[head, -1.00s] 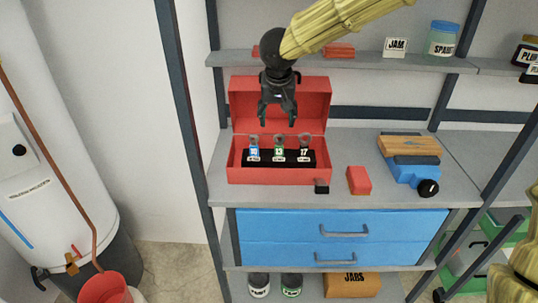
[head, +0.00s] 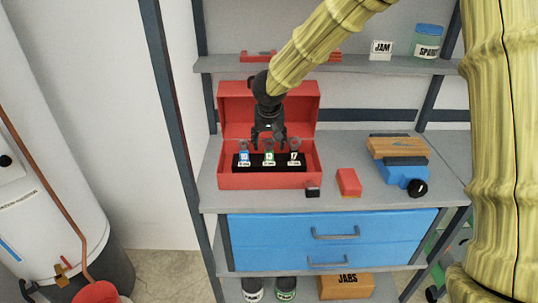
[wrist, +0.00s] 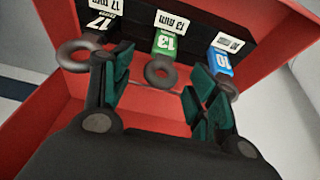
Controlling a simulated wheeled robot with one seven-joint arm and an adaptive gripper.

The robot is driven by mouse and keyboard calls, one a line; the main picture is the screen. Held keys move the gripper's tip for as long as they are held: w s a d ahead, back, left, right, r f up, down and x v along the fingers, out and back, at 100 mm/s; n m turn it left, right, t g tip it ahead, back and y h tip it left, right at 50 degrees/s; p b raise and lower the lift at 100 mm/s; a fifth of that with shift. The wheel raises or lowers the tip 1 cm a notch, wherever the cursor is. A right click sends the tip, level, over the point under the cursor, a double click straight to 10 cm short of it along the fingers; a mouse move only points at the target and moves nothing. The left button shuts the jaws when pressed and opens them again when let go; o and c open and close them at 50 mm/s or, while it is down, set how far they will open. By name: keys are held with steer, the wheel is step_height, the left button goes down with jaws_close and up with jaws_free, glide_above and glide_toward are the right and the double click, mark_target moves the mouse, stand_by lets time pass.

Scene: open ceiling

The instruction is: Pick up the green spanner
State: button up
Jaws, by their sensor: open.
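The green spanner (head: 269,153), with a green label reading 13 and a ring end, stands in a black holder in the open red toolbox (head: 270,180). In the wrist view, the green spanner (wrist: 164,45) shows its ring end between my fingers. My gripper (head: 268,140) is open and empty, pointing down just above the green spanner; in the wrist view, my gripper (wrist: 158,85) has one finger on each side of the ring. The left finger overlaps the black 17 spanner (wrist: 95,32) and the right one the blue 10 spanner (wrist: 222,60) in the picture; contact cannot be told.
The raised toolbox lid (head: 235,105) stands behind my gripper. A blue vise-like tool (head: 405,174) sits farther right. A shelf (head: 350,63) runs above.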

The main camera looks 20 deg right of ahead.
steer(key=shift+f, duration=0.2)
steer(key=shift+c, duration=0.2)
jaws_close()
steer(key=shift+r, duration=0.2)
